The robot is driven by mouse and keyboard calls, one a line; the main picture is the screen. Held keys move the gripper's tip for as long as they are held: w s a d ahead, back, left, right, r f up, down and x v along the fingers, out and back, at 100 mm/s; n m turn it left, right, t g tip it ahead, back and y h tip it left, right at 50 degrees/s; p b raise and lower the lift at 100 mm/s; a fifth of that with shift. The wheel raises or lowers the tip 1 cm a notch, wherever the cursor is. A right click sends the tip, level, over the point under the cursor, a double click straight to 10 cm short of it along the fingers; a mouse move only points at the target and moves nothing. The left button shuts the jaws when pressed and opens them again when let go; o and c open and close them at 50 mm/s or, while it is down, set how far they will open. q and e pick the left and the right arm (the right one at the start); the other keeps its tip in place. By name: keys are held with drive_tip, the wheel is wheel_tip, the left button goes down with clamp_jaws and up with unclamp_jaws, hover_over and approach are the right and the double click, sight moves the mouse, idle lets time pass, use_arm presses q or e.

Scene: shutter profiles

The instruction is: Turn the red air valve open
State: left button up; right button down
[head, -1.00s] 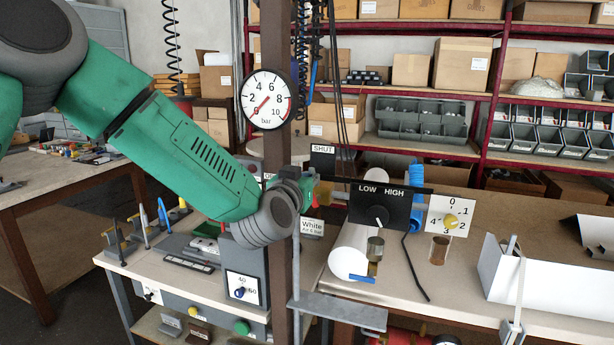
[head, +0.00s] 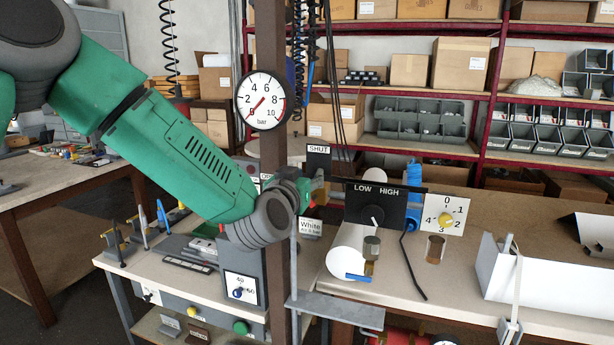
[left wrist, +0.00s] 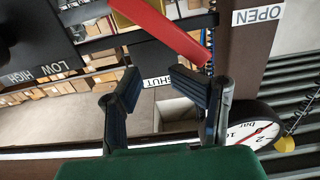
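The red valve lever (left wrist: 165,28) crosses the top of the left wrist view, with its end near the right finger. My left gripper (left wrist: 154,74) is open, with its two dark fingers apart and nothing visible between them; the lever lies just beyond the fingertips. I cannot tell whether it touches them. In the head view my left gripper (head: 318,187) is beside the brown post, and the lever is mostly hidden there. An OPEN label (left wrist: 258,15) and a SHUT label (left wrist: 157,82) show in the left wrist view. The SHUT label also shows in the head view (head: 318,149). My right gripper is not in view.
A pressure gauge (head: 261,101) hangs on the brown post (head: 273,155). A black LOW/HIGH panel (head: 374,205) and a white numbered dial plate (head: 444,214) stand close to the right of my gripper. A white roll (head: 346,250) and white profile (head: 535,284) lie on the bench.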

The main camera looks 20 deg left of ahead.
use_arm(q)
drive_tip(key=s+b, duration=0.1)
drive_tip(key=s, duration=1.4)
drive_tip(key=shift+s, duration=0.2)
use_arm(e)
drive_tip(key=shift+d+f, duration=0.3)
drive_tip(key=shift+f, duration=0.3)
use_arm(q)
drive_tip(key=shift+a, duration=0.15)
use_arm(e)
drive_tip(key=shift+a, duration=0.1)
